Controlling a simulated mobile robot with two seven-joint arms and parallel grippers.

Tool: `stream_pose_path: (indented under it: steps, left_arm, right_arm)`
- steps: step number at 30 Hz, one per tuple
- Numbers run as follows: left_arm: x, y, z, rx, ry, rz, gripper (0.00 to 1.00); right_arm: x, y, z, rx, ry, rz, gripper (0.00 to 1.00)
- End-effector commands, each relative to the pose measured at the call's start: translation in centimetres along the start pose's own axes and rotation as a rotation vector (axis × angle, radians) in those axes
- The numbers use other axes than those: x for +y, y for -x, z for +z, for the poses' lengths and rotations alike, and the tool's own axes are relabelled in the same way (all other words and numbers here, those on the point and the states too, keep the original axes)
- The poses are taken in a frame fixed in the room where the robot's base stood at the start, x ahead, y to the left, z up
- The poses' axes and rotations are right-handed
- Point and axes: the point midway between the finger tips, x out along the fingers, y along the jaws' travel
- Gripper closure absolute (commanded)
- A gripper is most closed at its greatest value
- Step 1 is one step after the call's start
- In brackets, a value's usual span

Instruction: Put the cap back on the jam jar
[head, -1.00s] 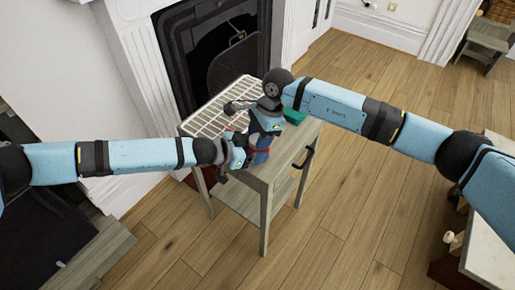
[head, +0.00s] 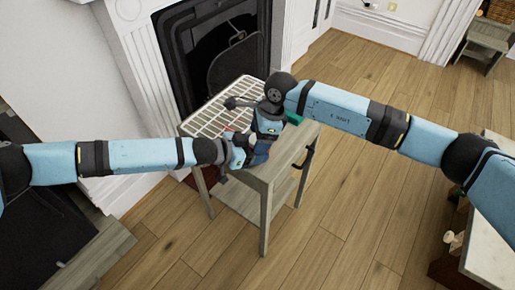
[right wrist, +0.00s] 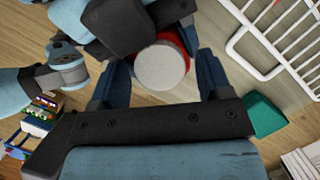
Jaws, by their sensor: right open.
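In the right wrist view a round pale grey cap (right wrist: 161,66) shows from above. Red of the jam jar (right wrist: 182,41) shows around its far edge. I cannot tell whether the cap sits fully on the jar or just over it. My right gripper (right wrist: 161,80) is open, with one blue finger on each side of the cap. In the head view it (head: 262,153) points down over the small table, and the jar is hidden. My left gripper (head: 238,156) reaches in from the left, close against the jar; its fingertips are hidden, so its hold is unclear.
The small grey wooden table (head: 262,178) has a white wire rack (head: 215,112) on its left part. A green object (head: 292,118) lies near the right arm, also in the right wrist view (right wrist: 264,115). The fireplace (head: 215,50) stands behind.

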Motion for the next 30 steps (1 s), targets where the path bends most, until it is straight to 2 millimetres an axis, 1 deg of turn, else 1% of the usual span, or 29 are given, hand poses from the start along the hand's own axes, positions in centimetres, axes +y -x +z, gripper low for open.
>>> stream_pose_path:
  steps: [5, 12, 15, 20, 22, 23, 26, 30]
  left_arm:
    - [0.0, 0.0, -0.1, 0.001, 0.0, 0.0, 1.0]
    - [0.0, 0.0, -0.1, 0.001, 0.0, 0.0, 1.0]
    - [0.0, 0.0, -0.1, 0.001, 0.0, 0.0, 1.0]
    - [0.0, 0.0, -0.1, 0.001, 0.0, 0.0, 1.0]
    - [0.0, 0.0, -0.1, 0.001, 0.0, 0.0, 1.0]
    - [0.0, 0.0, -0.1, 0.001, 0.0, 0.0, 1.0]
    - [0.0, 0.0, -0.1, 0.001, 0.0, 0.0, 1.0]
    - [0.0, 0.0, -0.1, 0.001, 0.0, 0.0, 1.0]
  right_arm:
    - [-0.1, 1.0, 0.3, -0.001, 0.001, -0.002, 0.28]
    - [0.0, 4.0, 1.3, -0.001, 0.002, -0.002, 0.28]
    - [0.0, 4.3, 1.4, 0.0, 0.0, 0.0, 0.28]
    - [0.0, 4.3, 1.4, 0.0, 0.0, 0.001, 0.28]
    - [0.0, 4.4, 1.4, 0.0, 0.002, 0.001, 0.19]
    - [-0.1, 4.5, 1.3, 0.001, 0.008, 0.002, 0.19]
    - [-0.5, 5.9, 1.1, 0.006, 0.065, 0.016, 0.19]
    - [-1.2, 8.9, 0.6, 0.011, 0.215, 0.063, 0.19]
